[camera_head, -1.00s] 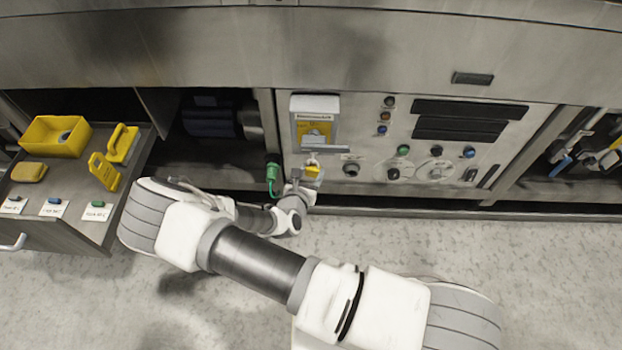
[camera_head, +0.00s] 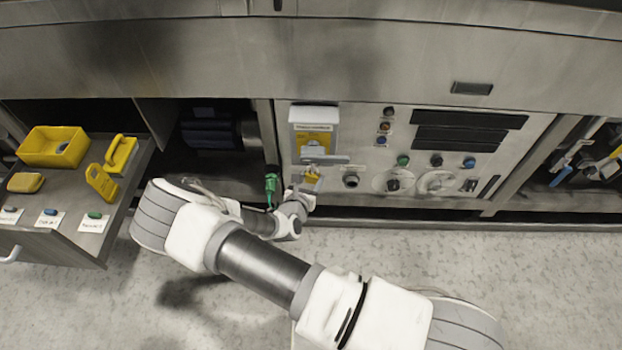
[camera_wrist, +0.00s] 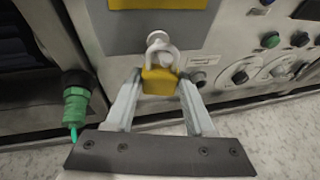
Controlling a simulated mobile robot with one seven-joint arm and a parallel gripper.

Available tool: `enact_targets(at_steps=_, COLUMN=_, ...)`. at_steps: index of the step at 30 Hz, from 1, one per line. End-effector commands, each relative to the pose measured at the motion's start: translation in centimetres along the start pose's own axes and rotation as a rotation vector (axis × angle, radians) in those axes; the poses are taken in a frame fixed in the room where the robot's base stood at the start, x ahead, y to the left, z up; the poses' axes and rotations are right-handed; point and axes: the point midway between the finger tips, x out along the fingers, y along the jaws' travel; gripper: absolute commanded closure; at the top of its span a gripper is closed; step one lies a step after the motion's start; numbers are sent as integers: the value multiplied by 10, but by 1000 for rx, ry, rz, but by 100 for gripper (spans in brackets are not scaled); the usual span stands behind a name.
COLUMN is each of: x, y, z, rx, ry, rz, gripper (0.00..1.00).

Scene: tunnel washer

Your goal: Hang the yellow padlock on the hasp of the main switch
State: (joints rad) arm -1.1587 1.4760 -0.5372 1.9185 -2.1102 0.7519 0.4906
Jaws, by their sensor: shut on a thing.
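The yellow padlock (camera_wrist: 159,80) is between the fingers of my gripper (camera_wrist: 159,88) in the wrist view, with its pale shackle (camera_wrist: 160,46) pointing up. My gripper is shut on the padlock's body. The shackle overlaps the lower edge of the grey main switch plate (camera_wrist: 150,32); I cannot tell whether it passes through the hasp. In the head view the padlock (camera_head: 311,177) and my gripper (camera_head: 304,188) are just below the main switch box (camera_head: 314,124), which has a yellow label. A grey bar (camera_head: 325,159) crosses the box's lower part. The hasp itself is not clearly visible.
A green connector (camera_wrist: 76,98) with a cable hangs left of my gripper. Knobs and buttons (camera_head: 403,160) sit on the panel to the right. An open drawer (camera_head: 125,210) at left holds a yellow bin (camera_head: 38,148) and other yellow items. The floor in front is clear.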

Motion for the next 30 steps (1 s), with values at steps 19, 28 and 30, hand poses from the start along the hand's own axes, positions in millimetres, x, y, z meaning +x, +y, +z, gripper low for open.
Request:
enact_targets(at_steps=19, x=0, y=0, z=0, rx=0, ry=-1, rz=0, gripper=11)
enact_targets(at_steps=28, x=-10, y=1, z=2, rx=1, ry=0, rz=1, gripper=11)
enact_targets(at_steps=30, x=-22, y=1, z=3, rx=2, ry=2, rz=1, gripper=11)
